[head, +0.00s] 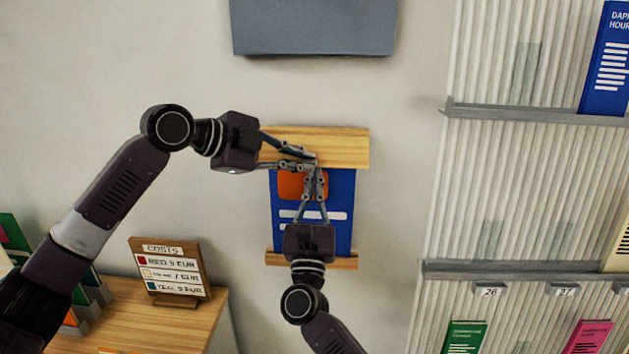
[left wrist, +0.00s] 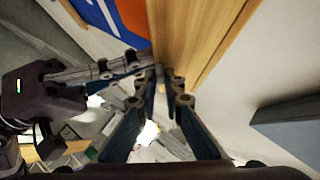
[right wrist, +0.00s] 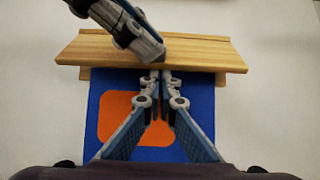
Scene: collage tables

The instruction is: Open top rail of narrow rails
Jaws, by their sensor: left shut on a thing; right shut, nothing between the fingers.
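The narrow rails hold a blue poster (head: 340,200) with an orange patch on the wall. The wooden top rail (head: 345,147) looks much deeper than the thin bottom rail (head: 346,262). In the right wrist view the top rail (right wrist: 205,52) shows a second wooden strip just under it. My left gripper (head: 312,158) comes in from the left and is shut on the top rail at its lower front edge. My right gripper (head: 315,170) is shut and empty in front of the poster (right wrist: 105,105), just below the rail and close to the left fingertips.
A grey panel (head: 313,28) hangs above the rails. A ribbed wall with grey ledges (head: 530,113) and a blue book (head: 606,65) stands at the right. A wooden table (head: 205,315) with a price sign (head: 170,270) is at the lower left.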

